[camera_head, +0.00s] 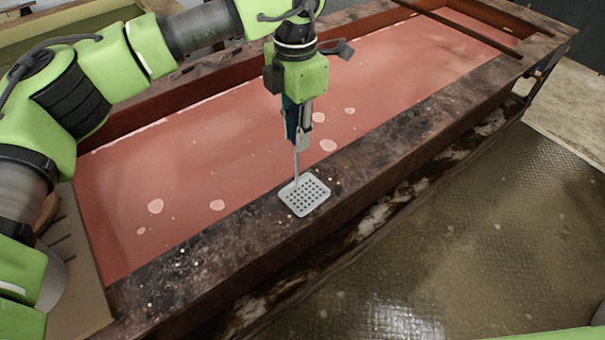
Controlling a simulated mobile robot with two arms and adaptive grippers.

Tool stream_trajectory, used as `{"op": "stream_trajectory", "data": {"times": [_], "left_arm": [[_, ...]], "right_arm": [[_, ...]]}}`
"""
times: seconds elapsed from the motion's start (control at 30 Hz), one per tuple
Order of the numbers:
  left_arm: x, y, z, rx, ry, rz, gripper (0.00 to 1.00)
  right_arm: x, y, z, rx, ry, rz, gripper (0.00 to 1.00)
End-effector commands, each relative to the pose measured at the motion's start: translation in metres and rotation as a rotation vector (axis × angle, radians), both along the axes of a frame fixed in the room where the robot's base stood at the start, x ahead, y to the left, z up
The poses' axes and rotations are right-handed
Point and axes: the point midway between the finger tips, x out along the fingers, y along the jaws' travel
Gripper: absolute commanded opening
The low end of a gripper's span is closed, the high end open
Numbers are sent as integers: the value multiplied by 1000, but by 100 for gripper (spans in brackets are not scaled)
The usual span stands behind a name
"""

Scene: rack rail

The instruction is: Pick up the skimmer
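The skimmer has a square, pale grey perforated plate (305,194) at the near rim of the vat, with its thin rod rising nearly upright from it. Whether the plate rests on the rim or hangs just above it is hard to tell. My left gripper (302,138) points down over the plate, with its fingers at the upper part of the rod. A dark teal piece, probably the skimmer's grip, shows beside the fingers. The fingers overlap the handle, so I cannot tell whether they are closed on it. My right gripper is not in view.
The long vat (240,278) has a worn, dark rim and holds reddish liquid with pale spots. A dark bar (462,27) crosses its far right end. Another vat stands at the upper left. The patterned floor (480,240) at the right is clear.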

Motion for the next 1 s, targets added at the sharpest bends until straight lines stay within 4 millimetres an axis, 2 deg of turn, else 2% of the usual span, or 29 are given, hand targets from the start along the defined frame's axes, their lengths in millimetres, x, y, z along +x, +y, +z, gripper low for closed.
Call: {"op": "stream_trajectory", "data": {"times": [0.03, 0.07, 0.4, 0.57, 0.73, 1.0], "left_arm": [[0, 0, 0, 0, 0, 0, 4], [0, 0, 0, 0, 0, 0, 0], [0, 0, 1, -1, -1, 0, 0], [0, 0, 8, -1, -2, 0, 0], [-2, -2, 33, -3, -5, -2, 0], [-57, -19, 92, -1, -6, -6, 0]], "right_arm": [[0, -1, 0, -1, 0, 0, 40], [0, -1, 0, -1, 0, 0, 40], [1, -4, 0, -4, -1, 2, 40], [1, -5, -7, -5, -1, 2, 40], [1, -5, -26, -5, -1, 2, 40], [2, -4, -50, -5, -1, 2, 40]]}}
